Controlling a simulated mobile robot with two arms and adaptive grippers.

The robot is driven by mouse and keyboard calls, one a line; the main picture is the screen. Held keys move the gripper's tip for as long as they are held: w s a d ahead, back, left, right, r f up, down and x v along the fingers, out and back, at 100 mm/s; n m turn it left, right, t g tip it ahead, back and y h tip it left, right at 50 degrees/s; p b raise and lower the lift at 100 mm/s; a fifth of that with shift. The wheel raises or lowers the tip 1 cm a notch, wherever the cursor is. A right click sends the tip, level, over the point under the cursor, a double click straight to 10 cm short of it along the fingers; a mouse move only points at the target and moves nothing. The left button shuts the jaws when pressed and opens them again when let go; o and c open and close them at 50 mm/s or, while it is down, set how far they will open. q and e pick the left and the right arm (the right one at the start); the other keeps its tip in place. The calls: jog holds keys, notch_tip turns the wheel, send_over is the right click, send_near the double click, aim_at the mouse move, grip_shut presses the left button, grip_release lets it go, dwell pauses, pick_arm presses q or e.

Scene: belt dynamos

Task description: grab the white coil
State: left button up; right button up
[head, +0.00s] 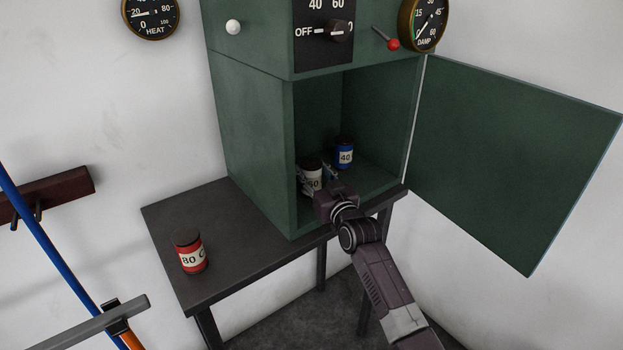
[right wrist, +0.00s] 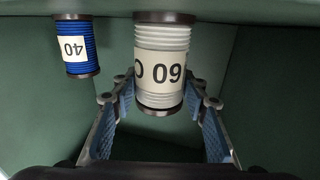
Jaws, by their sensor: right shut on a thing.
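The white coil (head: 312,168) stands inside the open green cabinet, near its left wall. It has dark ends and a label reading 60. In the right wrist view the white coil (right wrist: 161,62) is between the two blue-padded fingers of my right gripper (right wrist: 162,105). My right gripper (head: 318,184) reaches in through the cabinet opening and is shut on the white coil. The coil's lower part is partly hidden by the gripper in the head view. My left gripper is not in view.
A blue coil (head: 344,152) labelled 40 stands behind and right of the white one, also seen in the wrist view (right wrist: 75,45). A red coil (head: 190,252) labelled 80 stands on the dark table (head: 240,262). The cabinet door (head: 515,160) hangs open to the right.

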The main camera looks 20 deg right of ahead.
jog(key=shift+r, duration=0.1)
jog(key=shift+c, duration=0.9)
